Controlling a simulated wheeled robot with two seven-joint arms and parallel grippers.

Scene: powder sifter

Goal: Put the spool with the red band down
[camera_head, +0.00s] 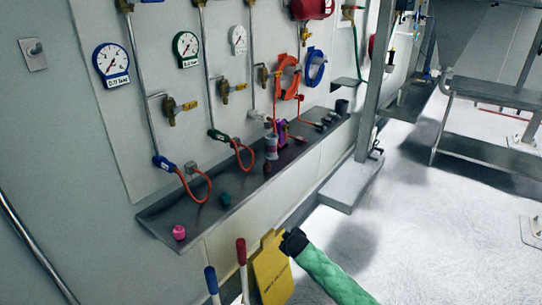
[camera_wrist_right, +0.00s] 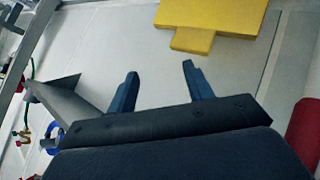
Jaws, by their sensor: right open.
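My right gripper (camera_head: 294,242) is at the end of the green-sleeved arm, in front of the wall shelf and below its edge. In the right wrist view its two blue fingers (camera_wrist_right: 161,72) are apart with nothing between them. I cannot make out a spool with a red band for certain in either view. Small coloured pieces stand on the shelf: a pink one (camera_head: 179,232), a teal one (camera_head: 225,198) and a dark red one (camera_head: 267,167). A pale container (camera_head: 271,148) stands further along. My left gripper is not in view.
The narrow grey shelf (camera_head: 205,208) runs along the wall beneath gauges, valves and orange hoses. A yellow board (camera_head: 272,275) is close beside my right gripper, and it also shows ahead of the fingers (camera_wrist_right: 215,18). Red and blue handles (camera_head: 241,252) rise nearby. Pale floor lies open right.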

